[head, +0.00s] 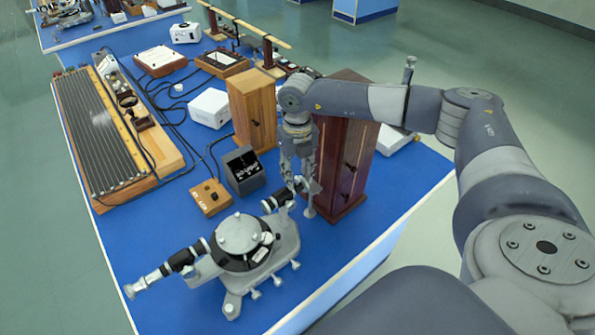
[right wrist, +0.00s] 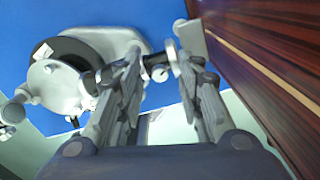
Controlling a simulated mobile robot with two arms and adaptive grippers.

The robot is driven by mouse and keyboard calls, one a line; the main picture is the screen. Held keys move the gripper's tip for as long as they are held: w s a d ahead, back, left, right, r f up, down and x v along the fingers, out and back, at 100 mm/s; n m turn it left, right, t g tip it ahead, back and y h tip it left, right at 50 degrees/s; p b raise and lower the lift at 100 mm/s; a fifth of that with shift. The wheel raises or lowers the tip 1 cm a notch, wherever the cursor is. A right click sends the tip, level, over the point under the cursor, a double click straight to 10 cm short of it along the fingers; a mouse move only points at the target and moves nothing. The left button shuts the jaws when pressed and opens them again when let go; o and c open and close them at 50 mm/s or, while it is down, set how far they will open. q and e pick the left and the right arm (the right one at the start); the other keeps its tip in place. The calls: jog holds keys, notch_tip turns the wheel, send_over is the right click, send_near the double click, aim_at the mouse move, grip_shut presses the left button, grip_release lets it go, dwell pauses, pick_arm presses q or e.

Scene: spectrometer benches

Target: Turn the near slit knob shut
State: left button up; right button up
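The spectrometer (head: 240,240) stands on the blue bench top, with a round table and a grey footed base. Its telescope (head: 165,272) points to the lower left, and its dark collimator tube (head: 277,201) points to the upper right, ending under my right gripper (head: 307,200). In the right wrist view, my right gripper (right wrist: 157,58) has its fingers apart. A small pale slit knob (right wrist: 160,74) on the tube end shows between them; I cannot tell if either finger touches it. The spectrometer body (right wrist: 75,80) lies left of the fingers. My left gripper is not in view.
A tall dark red wooden cabinet (head: 345,165) stands close beside my right gripper; its side (right wrist: 275,65) fills the wrist view's right. A lighter wooden box (head: 252,110), black power unit (head: 243,170) and small wooden box (head: 211,196) stand behind the spectrometer. Cables run left.

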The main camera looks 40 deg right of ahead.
grip_shut()
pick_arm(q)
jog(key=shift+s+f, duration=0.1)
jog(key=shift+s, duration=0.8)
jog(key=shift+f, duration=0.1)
pick_arm(e)
jog(key=shift+f+n+b, duration=0.15)
jog(key=shift+n+b, duration=1.05)
jog(key=n+b, duration=0.2)
jog(key=shift+w+n, duration=0.1)
jog(key=shift+n, duration=0.2)
jog(key=n+b, duration=0.3)
jog(key=n, duration=0.1)
pick_arm(q)
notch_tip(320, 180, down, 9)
jog(key=b, duration=0.1)
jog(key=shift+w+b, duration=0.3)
jog(key=shift+b, duration=0.1)
pick_arm(e)
jog(key=shift+r+n, duration=0.2)
jog(key=shift+n, duration=1.2)
